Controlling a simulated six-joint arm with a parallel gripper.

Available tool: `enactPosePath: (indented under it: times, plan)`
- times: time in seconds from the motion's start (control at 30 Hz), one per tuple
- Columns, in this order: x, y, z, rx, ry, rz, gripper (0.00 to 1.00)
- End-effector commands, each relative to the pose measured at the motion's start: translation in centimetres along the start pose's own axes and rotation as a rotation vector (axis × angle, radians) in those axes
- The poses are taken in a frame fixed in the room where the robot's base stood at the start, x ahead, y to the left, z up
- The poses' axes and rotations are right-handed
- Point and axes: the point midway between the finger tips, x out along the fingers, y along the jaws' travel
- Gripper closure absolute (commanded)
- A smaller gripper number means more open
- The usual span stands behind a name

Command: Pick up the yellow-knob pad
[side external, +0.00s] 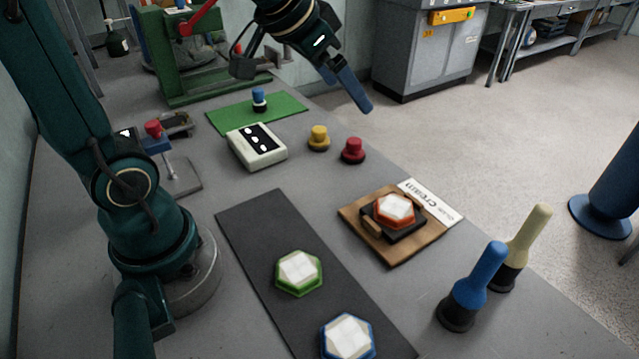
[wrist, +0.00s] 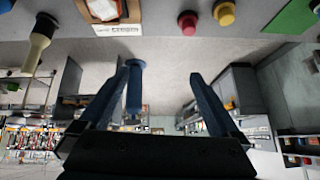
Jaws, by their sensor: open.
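The yellow-knob pad (side external: 318,138) stands upright on the grey table, between a white box and the red-knob pad (side external: 352,150). It has a yellow knob on a dark round base. In the wrist view the yellow-knob pad (wrist: 224,14) is at the top edge, right of the red-knob pad (wrist: 188,22). The blue-knob pad (side external: 259,100) stands on a green mat. My gripper (side external: 347,92) is open and empty, raised above and behind the yellow-knob pad in the side view. In the wrist view both blue fingers of my gripper (wrist: 161,72) are spread apart.
A white box (side external: 257,147) stands left of the yellow-knob pad. A wooden board (side external: 390,252) holds an orange-rimmed hexagonal piece. A black mat (side external: 252,225) bears green and blue hexagonal pieces. Blue (side external: 474,285) and cream (side external: 523,247) handles stand at right. A green press (side external: 190,85) is behind.

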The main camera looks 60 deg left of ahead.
Motion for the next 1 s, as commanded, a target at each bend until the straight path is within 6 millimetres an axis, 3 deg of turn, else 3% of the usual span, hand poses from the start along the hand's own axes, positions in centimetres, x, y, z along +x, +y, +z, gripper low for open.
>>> enactPosePath:
  times: [0.2, 0.43, 0.63, 1.0]
  plan:
    - [6.7, -6.6, -0.7, -0.101, -0.074, -0.059, 0.02]
    - [12.5, -12.2, 2.9, -0.239, -0.182, -0.092, 0.02]
    - [14.5, -13.7, 6.1, -0.311, -0.259, -0.090, 0.02]
    - [17.9, -14.0, 7.4, -0.320, -0.266, -0.091, 0.02]
